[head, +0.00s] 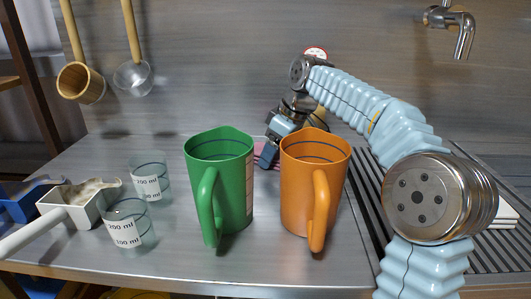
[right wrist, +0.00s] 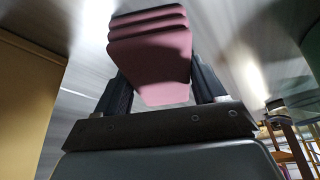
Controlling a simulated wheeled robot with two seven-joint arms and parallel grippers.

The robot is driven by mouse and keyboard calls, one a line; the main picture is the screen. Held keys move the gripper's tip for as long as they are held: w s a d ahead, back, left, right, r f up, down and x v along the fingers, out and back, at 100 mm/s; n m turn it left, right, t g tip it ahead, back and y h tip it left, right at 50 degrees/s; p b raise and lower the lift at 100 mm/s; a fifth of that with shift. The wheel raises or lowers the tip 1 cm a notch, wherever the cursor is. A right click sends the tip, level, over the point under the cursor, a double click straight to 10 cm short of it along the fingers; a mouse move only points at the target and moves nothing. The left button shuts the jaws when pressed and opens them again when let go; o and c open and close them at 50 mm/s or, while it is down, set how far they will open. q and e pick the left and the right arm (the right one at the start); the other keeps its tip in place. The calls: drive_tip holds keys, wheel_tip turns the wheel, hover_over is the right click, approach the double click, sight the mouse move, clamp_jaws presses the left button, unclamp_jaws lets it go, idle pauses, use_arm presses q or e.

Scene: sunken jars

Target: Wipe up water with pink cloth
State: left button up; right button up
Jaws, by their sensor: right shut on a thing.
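The folded pink cloth (right wrist: 150,55) is between the two fingers of my right gripper (right wrist: 158,85) in the right wrist view, and the gripper is shut on it. In the head view the right gripper (head: 268,155) is behind the green jug and the orange jug, low near the counter. Only a strip of the cloth (head: 260,154) shows there, between the jugs. Whether the cloth touches the counter cannot be told. No water puddle can be made out; the area behind the jugs is hidden. My left gripper is not in view.
A green jug (head: 232,180) and an orange jug (head: 303,185) stand mid-counter. Two clear beakers (head: 150,168) (head: 128,212), a white scoop (head: 75,212) and a blue scoop (head: 22,205) are at left. Ladles hang on the wall; a tap (head: 460,25) is upper right. The front counter (head: 190,262) is clear.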

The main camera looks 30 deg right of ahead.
drive_tip(key=shift+r, duration=4.05)
